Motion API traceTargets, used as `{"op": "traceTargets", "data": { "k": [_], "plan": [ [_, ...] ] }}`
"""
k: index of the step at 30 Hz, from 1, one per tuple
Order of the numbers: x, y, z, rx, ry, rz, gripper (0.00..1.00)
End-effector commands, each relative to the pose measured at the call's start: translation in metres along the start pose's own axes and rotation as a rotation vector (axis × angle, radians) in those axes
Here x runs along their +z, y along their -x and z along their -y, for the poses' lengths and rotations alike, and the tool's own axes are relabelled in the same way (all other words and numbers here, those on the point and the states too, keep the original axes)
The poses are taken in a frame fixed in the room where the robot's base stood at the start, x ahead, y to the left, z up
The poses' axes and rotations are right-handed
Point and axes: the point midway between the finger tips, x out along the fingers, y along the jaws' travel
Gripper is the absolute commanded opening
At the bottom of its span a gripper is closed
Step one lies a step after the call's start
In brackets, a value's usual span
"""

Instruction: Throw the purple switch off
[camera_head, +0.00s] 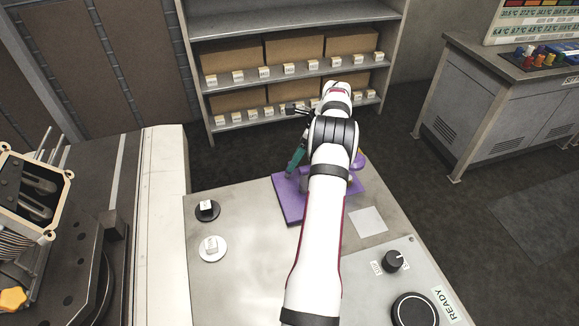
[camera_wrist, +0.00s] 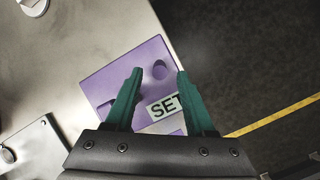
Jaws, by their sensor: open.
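The purple switch has a flat purple base plate (camera_head: 289,207) on the grey table, partly hidden behind my arm in the head view. A raised purple part (camera_head: 357,181) shows to the right of my arm. In the wrist view the purple plate (camera_wrist: 105,82) carries a white SET label (camera_wrist: 163,106) and a round purple knob-like end (camera_wrist: 160,70). My gripper (camera_wrist: 160,72) has two teal fingers, open and empty. In that view the fingers lie over the plate, with the knob-like end between their tips. Contact and height above it cannot be told. One teal finger shows in the head view (camera_head: 297,158).
A black round piece (camera_head: 207,210) and a white round piece (camera_head: 212,248) sit on the table's left side. A pale square (camera_head: 368,220) lies right of my arm. A panel with a black knob (camera_head: 393,262) is at front right. Shelves with boxes stand behind.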

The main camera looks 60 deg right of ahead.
Motion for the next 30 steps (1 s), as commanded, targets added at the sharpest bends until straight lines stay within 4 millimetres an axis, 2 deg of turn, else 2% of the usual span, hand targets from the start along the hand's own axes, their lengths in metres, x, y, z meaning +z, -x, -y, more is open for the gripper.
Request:
{"op": "traceTargets", "data": {
  "k": [3,7,18,27,30],
  "plan": [
    [0.0,-0.021,-0.001,0.002,0.002,-0.001,0.55],
    [0.0,-0.035,0.0,0.001,0.001,-0.001,0.55],
    [0.0,-0.041,0.0,0.0,0.002,-0.001,0.53],
    [0.0,-0.041,0.0,0.0,0.002,-0.001,0.0],
    [0.0,-0.041,0.0,0.0,0.002,-0.001,0.0]
  ]
}}
